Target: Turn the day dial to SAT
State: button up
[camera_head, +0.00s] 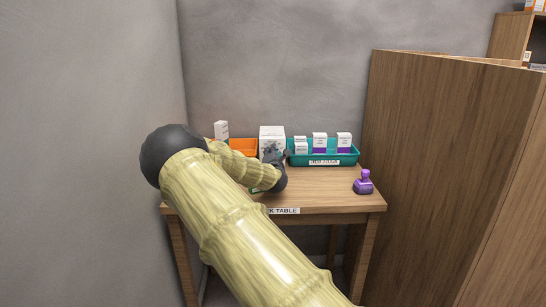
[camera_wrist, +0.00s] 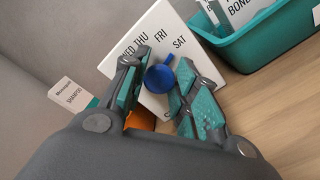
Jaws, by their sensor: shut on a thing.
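The day dial is a white panel (camera_wrist: 155,40) with black day names around a blue knob (camera_wrist: 160,77). THU, FRI and SAT read clearly in the wrist view; other names are partly hidden by the fingers. A small blue tab on the knob points up and slightly right, around FRI, but I cannot tell its exact mark. My gripper (camera_wrist: 158,66) has its teal-padded fingers on either side of the knob, shut on it. In the head view the panel is a white box (camera_head: 271,134) at the back of the table, with my gripper (camera_head: 273,153) in front of it.
A teal tray (camera_head: 346,158) with white boxes stands to the right of the dial. An orange bin (camera_head: 242,146) and a white box (camera_head: 221,130) are to its left. A purple bottle (camera_head: 364,182) stands at the right front of the wooden table (camera_head: 318,188). A wooden partition (camera_head: 450,170) rises further right.

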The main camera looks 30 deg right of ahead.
jog(key=shift+m, duration=0.3)
jog(key=o, duration=1)
jog(key=shift+d, duration=0.1)
jog(key=shift+r, duration=0.15)
